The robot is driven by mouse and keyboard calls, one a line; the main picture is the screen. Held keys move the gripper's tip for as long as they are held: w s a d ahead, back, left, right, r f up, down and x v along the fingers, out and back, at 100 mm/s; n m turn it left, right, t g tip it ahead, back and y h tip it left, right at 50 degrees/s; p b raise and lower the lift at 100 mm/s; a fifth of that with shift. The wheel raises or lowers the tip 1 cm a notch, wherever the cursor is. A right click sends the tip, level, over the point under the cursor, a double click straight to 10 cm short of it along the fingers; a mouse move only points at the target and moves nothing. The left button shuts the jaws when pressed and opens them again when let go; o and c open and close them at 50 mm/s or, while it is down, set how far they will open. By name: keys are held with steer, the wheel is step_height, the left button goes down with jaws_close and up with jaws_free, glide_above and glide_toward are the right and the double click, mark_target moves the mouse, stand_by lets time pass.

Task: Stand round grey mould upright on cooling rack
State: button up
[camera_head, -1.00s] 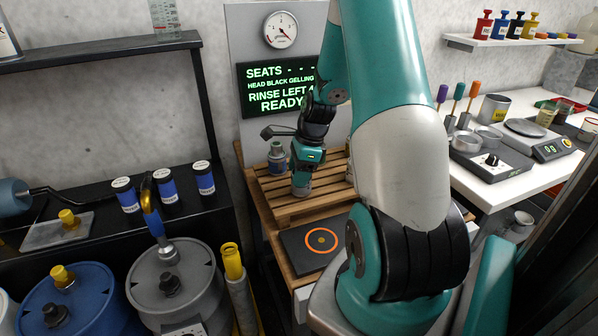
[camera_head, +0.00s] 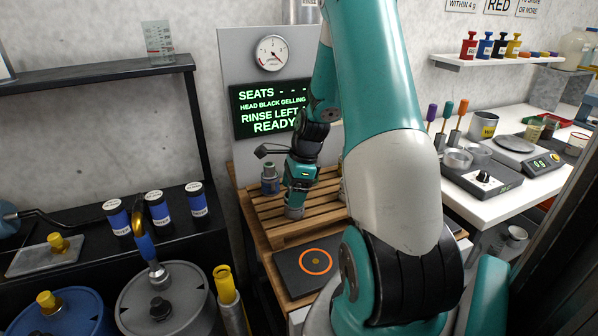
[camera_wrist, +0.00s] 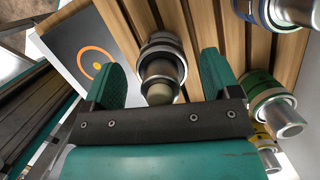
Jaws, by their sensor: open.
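No item is clearly marked as a mould. A round grey metal piece with dark bands (camera_wrist: 162,62) stands on the slatted wooden rack (camera_wrist: 205,22). It shows between the fingers of my gripper (camera_wrist: 163,80) in the wrist view and looks upright. The fingers are apart, one on each side of it, and I cannot tell whether they touch it. In the head view my gripper (camera_head: 300,188) is over the rack (camera_head: 278,235), with the grey piece (camera_head: 294,212) just below it, partly covered.
Blue-banded (camera_wrist: 264,12), green-banded (camera_wrist: 268,98) and yellow-banded (camera_wrist: 264,138) metal pieces stand nearby on the rack's right side in the wrist view. A dark plate with an orange ring (camera_head: 290,272) lies in front of the rack. Drums (camera_head: 185,290) stand at left.

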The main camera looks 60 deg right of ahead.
steer(key=v, duration=1)
steer(key=w+a+r+n, duration=0.1)
steer(key=a+r+n, duration=0.1)
steer(key=a+n, duration=0.3)
steer(key=w+a+r+n, duration=0.2)
steer(key=a+n, duration=0.1)
steer(key=a, duration=0.4)
steer(key=s+a+r+n+y, duration=0.1)
steer(key=s+a+r+n, duration=0.15)
steer(key=a+n, duration=0.95)
steer(key=s+a+n+g+y, duration=0.1)
steer(key=s+a+n+g, duration=0.1)
steer(key=s+a+n, duration=1.1)
steer(key=shift+s+a+r+n+b, duration=0.25)
steer(key=shift+a+r+n+b, duration=0.2)
steer(key=shift+a, duration=0.8)
